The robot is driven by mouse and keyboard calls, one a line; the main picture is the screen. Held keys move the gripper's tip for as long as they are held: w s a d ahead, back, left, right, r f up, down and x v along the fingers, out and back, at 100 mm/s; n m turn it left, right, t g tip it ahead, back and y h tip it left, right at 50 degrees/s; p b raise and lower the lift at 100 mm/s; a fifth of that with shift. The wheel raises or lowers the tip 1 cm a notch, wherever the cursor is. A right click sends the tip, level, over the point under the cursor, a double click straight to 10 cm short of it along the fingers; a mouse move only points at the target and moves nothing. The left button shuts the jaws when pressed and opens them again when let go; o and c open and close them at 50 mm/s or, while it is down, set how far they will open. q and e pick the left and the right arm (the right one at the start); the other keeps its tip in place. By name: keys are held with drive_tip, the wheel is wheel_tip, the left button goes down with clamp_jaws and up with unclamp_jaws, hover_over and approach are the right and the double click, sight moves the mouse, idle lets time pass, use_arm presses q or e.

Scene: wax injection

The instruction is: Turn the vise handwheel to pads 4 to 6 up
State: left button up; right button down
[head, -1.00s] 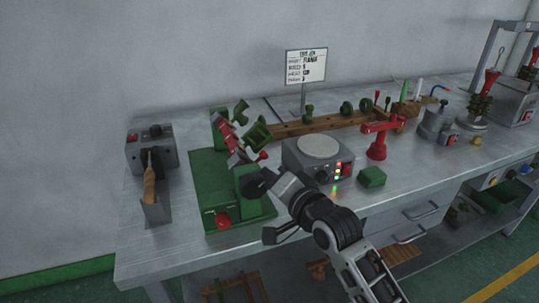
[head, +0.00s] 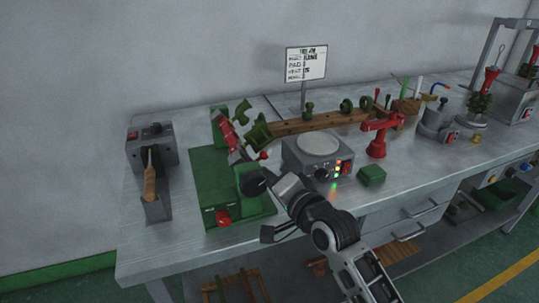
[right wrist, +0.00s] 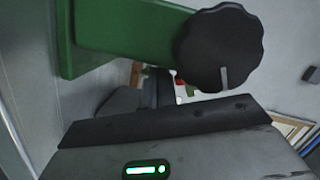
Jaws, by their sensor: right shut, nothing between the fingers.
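The green vise (head: 226,168) stands at the left part of the bench, with a red bar (head: 230,136) carrying green pieces (head: 258,138) across its back. The black handwheel (head: 253,184) is on the vise's front block. In the right wrist view, the scalloped handwheel (right wrist: 218,50) has a light mark at its lower rim. My right gripper (head: 274,182) is shut and empty, close beside the handwheel; I cannot tell whether it touches. Its dark fingers (right wrist: 156,88) show below and left of the wheel in the wrist view. Pad numbers are not readable. My left gripper is not in view.
A grey hot plate unit (head: 318,158) with lit lamps stands right of the vise. A grey holder with a wooden-handled tool (head: 150,180) stands left. A sign (head: 306,64) stands behind.

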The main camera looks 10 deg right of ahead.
drive_tip(key=shift+d+r+p, duration=0.25)
drive_tip(key=shift+p, duration=0.05)
drive_tip(key=s+d+r+p, duration=0.1)
drive_tip(key=s+d+r, duration=0.2)
drive_tip(key=s+d, duration=0.45)
drive_tip(key=w+a+n+g+y, duration=0.1)
drive_tip(key=w+a+g, duration=0.1)
drive_tip(key=w+a+f+n+g+y+b, duration=0.1)
drive_tip(key=w+a+n+g+y, duration=0.1)
drive_tip(key=w+a, duration=0.1)
drive_tip(key=w+a+f+n+g+y+b, duration=0.1)
drive_tip(key=w+a+n+g, duration=0.1)
drive_tip(key=w, duration=0.1)
drive_tip(key=shift+w+a+f+g+y, duration=0.15)
drive_tip(key=shift+w+f+g+y, duration=0.1)
drive_tip(key=shift+g+y, duration=0.05)
